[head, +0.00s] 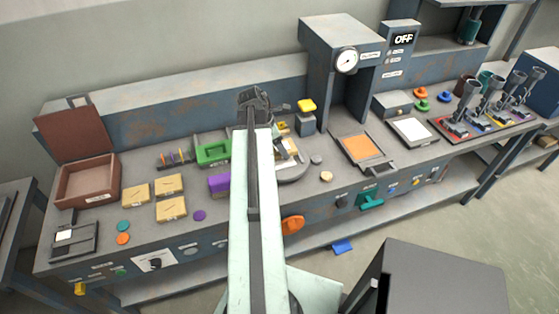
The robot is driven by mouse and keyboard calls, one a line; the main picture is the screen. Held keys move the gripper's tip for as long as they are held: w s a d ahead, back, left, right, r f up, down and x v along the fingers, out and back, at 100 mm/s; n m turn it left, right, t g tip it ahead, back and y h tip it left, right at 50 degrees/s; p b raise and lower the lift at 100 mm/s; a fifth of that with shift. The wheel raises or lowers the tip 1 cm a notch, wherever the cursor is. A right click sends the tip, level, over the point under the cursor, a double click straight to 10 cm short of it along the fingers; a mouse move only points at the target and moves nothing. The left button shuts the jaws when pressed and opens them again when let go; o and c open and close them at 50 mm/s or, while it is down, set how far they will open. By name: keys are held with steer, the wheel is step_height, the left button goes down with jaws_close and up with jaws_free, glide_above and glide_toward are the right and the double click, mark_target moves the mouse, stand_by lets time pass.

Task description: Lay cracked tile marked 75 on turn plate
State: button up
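Several tan square tiles (171,209) lie on the left part of the bench, each with a small mark that is too small to read. I cannot tell which one is 75 or which is cracked. A grey rounded plate (293,174), perhaps the turn plate, sits at the middle of the bench, its left side hidden behind my arm. My gripper (254,96) is at the far end of my raised arm, in front of the back panel and apart from the tiles. Its fingers are too dark and small to show whether they are open.
A brown open box (88,182) stands left of the tiles. Green (213,152) and purple (219,184) blocks stand left of my arm. A gauge press (346,62) rises at the back, with an orange-topped tray (362,147) below. A dark box (440,280) stands in front.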

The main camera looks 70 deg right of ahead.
step_height(320, 180, down, 4)
steer(key=b, duration=0.4)
steer(key=shift+r, duration=0.25)
steer(key=shift+f, duration=0.2)
steer(key=o, duration=1.7)
steer(key=shift+r, duration=0.1)
steer(key=p+v, duration=1.1)
steer(key=shift+r, duration=0.3)
steer(key=shift+w+a+r+p, duration=0.2)
steer(key=shift+r+p, duration=0.1)
steer(key=shift+p, duration=0.05)
